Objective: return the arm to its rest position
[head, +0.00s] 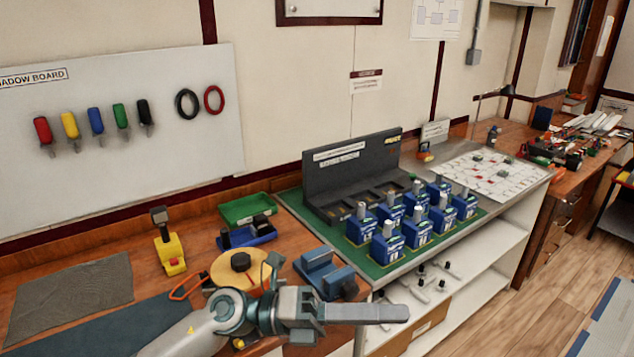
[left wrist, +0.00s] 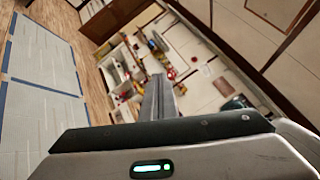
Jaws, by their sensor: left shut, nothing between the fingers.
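My left gripper (head: 385,313) reaches in from the bottom of the head view, with its grey fingers together and nothing between them. It is in the air in front of the bench edge, below and in front of the blue breakers (head: 387,243). In the left wrist view its closed fingers (left wrist: 158,98) point away toward the far benches. My right gripper is in neither view.
Several blue breakers stand in rows on a green mat (head: 377,268) before a dark panel rack (head: 350,172). A blue vise (head: 325,272), a yellow tool (head: 169,253) and a blue tray (head: 262,238) are on the wooden bench. An open shelf (head: 480,268) lies below right.

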